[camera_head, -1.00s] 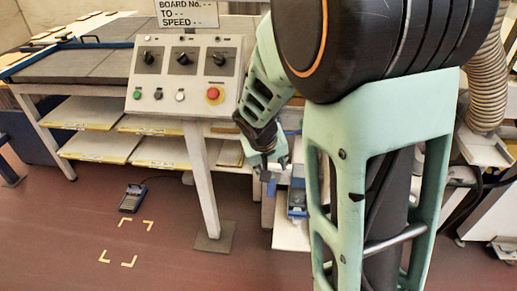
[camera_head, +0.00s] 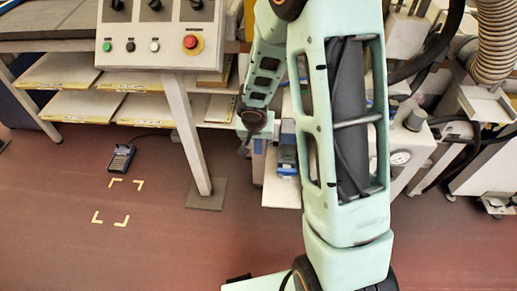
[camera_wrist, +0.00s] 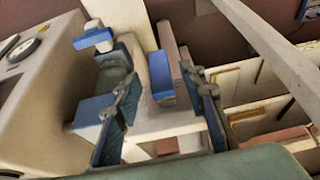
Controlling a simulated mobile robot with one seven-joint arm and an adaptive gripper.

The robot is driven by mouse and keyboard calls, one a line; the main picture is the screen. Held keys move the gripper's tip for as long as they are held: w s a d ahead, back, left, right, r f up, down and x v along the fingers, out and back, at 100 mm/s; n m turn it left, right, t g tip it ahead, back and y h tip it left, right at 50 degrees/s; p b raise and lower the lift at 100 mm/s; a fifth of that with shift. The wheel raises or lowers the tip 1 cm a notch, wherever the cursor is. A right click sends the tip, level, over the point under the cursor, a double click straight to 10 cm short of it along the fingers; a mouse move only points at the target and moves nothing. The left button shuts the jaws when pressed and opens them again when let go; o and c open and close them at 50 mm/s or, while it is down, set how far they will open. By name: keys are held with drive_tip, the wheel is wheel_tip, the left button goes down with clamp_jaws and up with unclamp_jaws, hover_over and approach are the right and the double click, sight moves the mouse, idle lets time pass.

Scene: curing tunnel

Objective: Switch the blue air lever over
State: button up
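My gripper (camera_wrist: 162,90) is open, with a blue-padded finger on each side of the wrist view. In the head view my gripper (camera_head: 245,143) hangs low, left of a blue object on a white shelf (camera_head: 281,193). In the wrist view a blue block (camera_wrist: 161,78) shows between and beyond the fingers, not clearly touching either. A short blue bar (camera_wrist: 92,39) with a white top sits on a grey fitting further left. I cannot tell for certain which blue part is the air lever. The blue object also shows in the head view (camera_head: 287,158), partly hidden by my arm.
A control panel (camera_head: 153,48) with knobs and a red button stands on a post (camera_head: 185,130) left of my arm. A pedal box (camera_head: 121,158) lies on the floor. A cabinet with a pressure gauge (camera_head: 400,158) stands right; the gauge also shows in the wrist view (camera_wrist: 22,49).

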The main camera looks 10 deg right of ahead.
sight(258, 145)
drive_tip(key=b+x, duration=0.1)
drive_tip(key=x, duration=0.4)
drive_tip(key=shift+w+f, duration=0.1)
clamp_jaws()
